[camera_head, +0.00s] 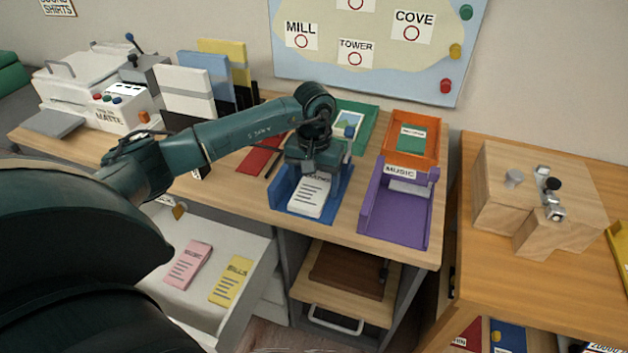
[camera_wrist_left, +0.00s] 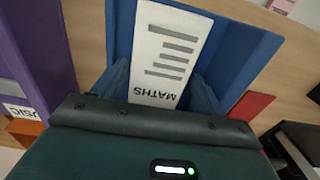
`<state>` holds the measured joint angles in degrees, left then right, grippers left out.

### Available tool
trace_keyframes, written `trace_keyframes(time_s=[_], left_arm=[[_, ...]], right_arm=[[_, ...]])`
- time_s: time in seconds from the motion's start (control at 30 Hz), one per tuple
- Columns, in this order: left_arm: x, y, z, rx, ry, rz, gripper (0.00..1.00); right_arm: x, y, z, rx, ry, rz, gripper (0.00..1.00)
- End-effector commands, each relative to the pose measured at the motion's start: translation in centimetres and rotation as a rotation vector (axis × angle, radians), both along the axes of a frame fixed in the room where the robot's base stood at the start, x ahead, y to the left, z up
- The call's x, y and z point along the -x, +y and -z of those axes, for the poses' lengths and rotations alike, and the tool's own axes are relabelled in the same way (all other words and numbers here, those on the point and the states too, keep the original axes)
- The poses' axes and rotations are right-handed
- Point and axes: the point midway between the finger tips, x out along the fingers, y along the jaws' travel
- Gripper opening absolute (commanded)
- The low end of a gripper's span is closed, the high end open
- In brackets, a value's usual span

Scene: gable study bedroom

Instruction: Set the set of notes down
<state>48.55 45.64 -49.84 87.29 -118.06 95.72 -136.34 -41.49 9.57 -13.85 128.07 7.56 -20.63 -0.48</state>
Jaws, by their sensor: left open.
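A white set of notes (camera_head: 309,196) with grey lines lies in the blue tray (camera_head: 334,203) on the desk. In the left wrist view the notes (camera_wrist_left: 170,55) carry the word MATHS, and the blue tray (camera_wrist_left: 235,45) surrounds them. My left gripper (camera_head: 314,173) is open, just above the rear end of the notes, and hides that end in the head view. Whether its fingers still touch the notes I cannot tell. My right gripper is not in view.
A purple tray (camera_head: 397,220) labelled MUSIC stands to the right, with orange (camera_head: 412,134) and green (camera_head: 366,120) trays behind. An open drawer (camera_head: 208,255) below holds pink (camera_head: 188,265) and yellow (camera_head: 231,281) notes. Upright folders (camera_head: 187,92) stand at the back left.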

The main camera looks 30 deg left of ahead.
Motion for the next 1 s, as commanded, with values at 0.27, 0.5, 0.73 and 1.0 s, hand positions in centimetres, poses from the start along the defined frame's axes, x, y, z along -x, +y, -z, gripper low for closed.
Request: trace_keyframes(time_s=[0.27, 0.5, 0.73, 1.0], left_arm=[[-0.1, 0.1, -3.5, 0.0, -0.006, 0.001, 0.72], [-0.1, 0.0, -8.8, 0.0, -0.006, 0.001, 0.72], [0.0, 0.0, -11.7, 0.0, -0.001, 0.0, 0.72], [0.3, -1.4, -11.4, 0.047, 0.01, -0.007, 0.72]], right_arm=[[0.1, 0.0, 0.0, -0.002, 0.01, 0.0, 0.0], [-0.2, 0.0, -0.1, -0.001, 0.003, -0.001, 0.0], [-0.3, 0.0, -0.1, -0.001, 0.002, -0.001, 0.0], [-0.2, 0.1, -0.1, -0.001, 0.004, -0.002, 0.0]])
